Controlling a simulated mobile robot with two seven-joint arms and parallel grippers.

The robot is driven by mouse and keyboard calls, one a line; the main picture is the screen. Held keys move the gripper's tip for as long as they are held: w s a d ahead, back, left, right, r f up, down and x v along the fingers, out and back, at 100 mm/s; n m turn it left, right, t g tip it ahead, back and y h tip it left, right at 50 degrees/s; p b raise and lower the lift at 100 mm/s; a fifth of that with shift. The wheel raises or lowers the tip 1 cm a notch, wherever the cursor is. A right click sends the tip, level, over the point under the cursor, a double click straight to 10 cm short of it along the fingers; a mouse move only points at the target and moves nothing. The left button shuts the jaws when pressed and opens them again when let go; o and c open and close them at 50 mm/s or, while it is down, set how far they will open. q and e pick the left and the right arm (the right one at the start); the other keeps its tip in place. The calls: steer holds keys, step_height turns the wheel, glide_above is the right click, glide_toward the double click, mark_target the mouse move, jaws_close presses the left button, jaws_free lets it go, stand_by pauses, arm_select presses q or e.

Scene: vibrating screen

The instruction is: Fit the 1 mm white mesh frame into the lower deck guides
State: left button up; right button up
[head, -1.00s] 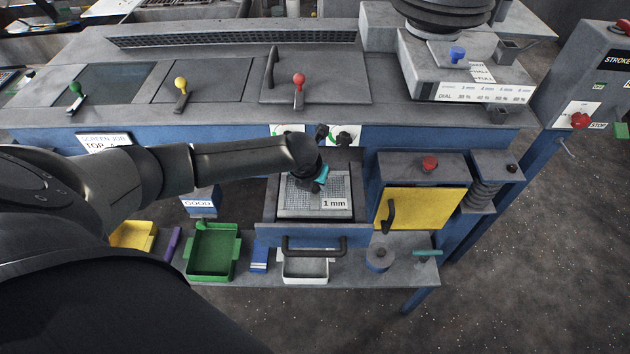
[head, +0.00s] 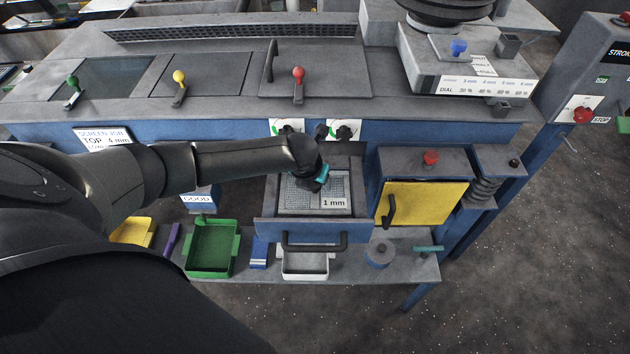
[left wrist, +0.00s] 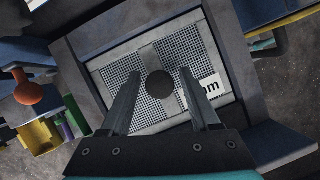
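The white mesh frame (head: 300,203) with the "1 mm" label lies flat in a grey drawer-like deck with a blue front (head: 270,232), below the machine's top. It looks to lie inside the deck's side walls; how its edges meet the guides cannot be told. The left wrist view shows the frame (left wrist: 108,72) with two mesh panels and a dark round knob (left wrist: 160,84) in the middle. My left gripper (head: 322,180) is over the frame. Its fingers (left wrist: 162,100) are spread on either side of the knob, with visible gaps. My right gripper is not in view.
A yellow door (head: 425,203) is right of the deck. Below are a shelf (head: 345,268), a green tray (head: 212,248), a white tray (head: 305,265), a blue block (head: 260,252) and a yellow tray (head: 130,231). Colored levers stand on the machine's top.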

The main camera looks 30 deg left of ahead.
arm_select(q)
steer(key=shift+o, duration=0.7)
steer(key=shift+s, duration=0.1)
steer(key=p+v, duration=0.4)
steer(key=v, duration=1.1)
